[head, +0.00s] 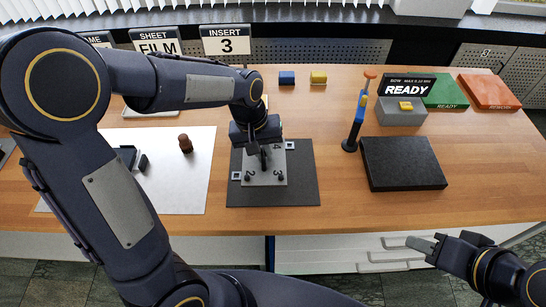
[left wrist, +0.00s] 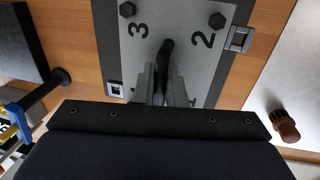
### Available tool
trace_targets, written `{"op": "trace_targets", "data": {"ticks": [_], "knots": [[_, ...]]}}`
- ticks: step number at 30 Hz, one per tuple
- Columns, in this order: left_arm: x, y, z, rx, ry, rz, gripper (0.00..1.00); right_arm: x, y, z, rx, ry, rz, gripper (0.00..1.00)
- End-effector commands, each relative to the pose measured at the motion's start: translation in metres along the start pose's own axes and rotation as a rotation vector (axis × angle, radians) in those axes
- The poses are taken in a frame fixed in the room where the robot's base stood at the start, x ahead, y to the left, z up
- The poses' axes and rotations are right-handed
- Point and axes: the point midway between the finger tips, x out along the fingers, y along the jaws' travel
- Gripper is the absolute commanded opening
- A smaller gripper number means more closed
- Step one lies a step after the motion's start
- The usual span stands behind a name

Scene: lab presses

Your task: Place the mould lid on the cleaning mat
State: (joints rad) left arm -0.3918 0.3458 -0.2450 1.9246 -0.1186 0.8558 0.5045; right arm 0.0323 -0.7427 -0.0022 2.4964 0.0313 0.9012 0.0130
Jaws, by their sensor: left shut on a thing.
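The mould lid (head: 272,174) is a light grey plate with black numbers, dark bolts and a dark handle. It lies flat over a dark grey mat (head: 306,188); whether it touches the mat I cannot tell. My left gripper (head: 264,158) is above the lid, shut on its handle (left wrist: 168,52). The left wrist view shows the lid (left wrist: 190,35) with numbers 3 and 2 and metal latches at two edges. My right gripper (head: 425,245) is empty at the lower right, off the table's front edge; its finger gap is unclear.
A white sheet (head: 190,190) at left bears a brown-knobbed brush (head: 185,143) and a dark, partly hidden thing. A black slab (head: 400,163) and an upright blue-and-yellow tool (head: 356,125) stand at right. Blue (head: 287,78) and yellow (head: 318,77) blocks sit behind.

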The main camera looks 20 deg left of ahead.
Motion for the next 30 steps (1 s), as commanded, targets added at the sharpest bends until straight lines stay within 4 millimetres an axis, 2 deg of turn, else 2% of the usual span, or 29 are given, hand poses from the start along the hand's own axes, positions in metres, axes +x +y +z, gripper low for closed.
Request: {"op": "trace_targets", "data": {"ticks": [1,4,12,18,30], "knots": [[0.012,0.002,-0.005,-0.001,-0.006,-0.004,0.0,-0.001,-0.001,-0.001,0.0,0.0,0.0,0.36],[0.028,0.006,-0.016,-0.002,-0.005,-0.003,0.0,-0.003,-0.001,-0.001,0.0,0.0,0.0,0.36],[0.049,0.012,-0.03,-0.001,-0.002,0.0,0.0,-0.005,-0.002,-0.002,0.0,0.0,0.0,0.36],[0.075,0.008,-0.032,-0.001,-0.004,-0.001,0.0,-0.006,-0.003,-0.003,0.0,0.0,0.0,0.36],[0.083,0.006,-0.032,0.001,0.0,0.001,0.0,-0.004,-0.002,-0.002,0.0,0.0,0.0,0.36]]}}
